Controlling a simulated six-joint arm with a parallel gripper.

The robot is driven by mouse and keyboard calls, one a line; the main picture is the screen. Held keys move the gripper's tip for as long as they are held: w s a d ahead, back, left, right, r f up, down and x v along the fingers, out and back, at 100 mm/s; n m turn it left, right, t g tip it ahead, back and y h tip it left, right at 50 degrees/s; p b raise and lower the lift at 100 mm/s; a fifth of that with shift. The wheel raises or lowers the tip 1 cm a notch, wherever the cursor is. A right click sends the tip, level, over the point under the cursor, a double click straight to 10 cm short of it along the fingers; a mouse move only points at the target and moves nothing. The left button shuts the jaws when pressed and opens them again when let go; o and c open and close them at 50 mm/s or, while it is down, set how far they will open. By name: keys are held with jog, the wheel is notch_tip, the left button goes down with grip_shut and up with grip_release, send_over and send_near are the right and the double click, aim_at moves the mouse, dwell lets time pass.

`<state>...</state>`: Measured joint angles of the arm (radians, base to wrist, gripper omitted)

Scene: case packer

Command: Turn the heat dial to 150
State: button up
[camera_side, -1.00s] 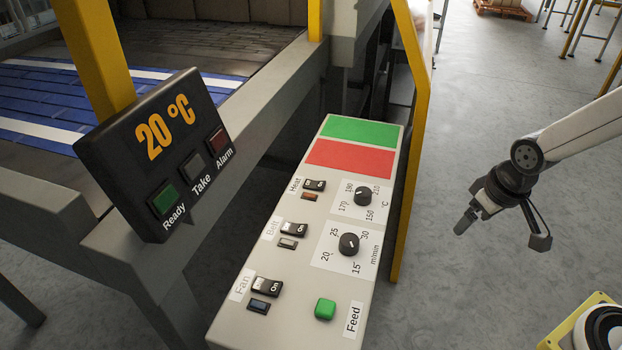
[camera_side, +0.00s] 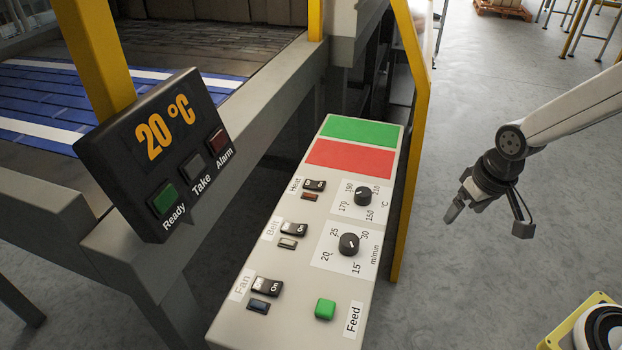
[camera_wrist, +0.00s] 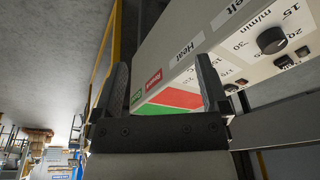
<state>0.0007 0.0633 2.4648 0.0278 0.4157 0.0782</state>
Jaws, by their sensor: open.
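The heat dial (camera_side: 362,196) is a black round knob on a white scale marked 150, 170, 190 and 210 °C, on the sloping grey control panel (camera_side: 225,325). My gripper (camera_side: 488,220) is open and empty in the air to the right of the panel, apart from it. In the wrist view my gripper (camera_wrist: 165,85) shows two dark spread fingers, with the panel (camera_wrist: 165,55) beyond them. The right finger partly hides the heat dial area there. The display (camera_side: 152,155) reads 20 °C.
The belt speed dial (camera_side: 349,244) sits below the heat dial. Heat (camera_side: 314,185), Belt (camera_side: 294,229) and Fan (camera_side: 267,286) switches line the panel's left. A green Feed button (camera_side: 325,309) is near its lower end. A yellow post (camera_side: 411,165) stands between panel and gripper.

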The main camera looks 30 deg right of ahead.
jog(key=w+a+m+g+y, duration=0.1)
jog(key=w+a+m+g, duration=0.1)
jog(key=w+m, duration=0.8)
jog(key=m+g+y, duration=0.2)
jog(key=m+y, duration=0.1)
send_near(363, 191)
jog(key=shift+x, duration=0.8)
jog(key=shift+w+a+f, duration=0.1)
jog(key=shift+f, duration=0.05)
jog(key=shift+x, duration=3.75)
jog(key=c, duration=1.3)
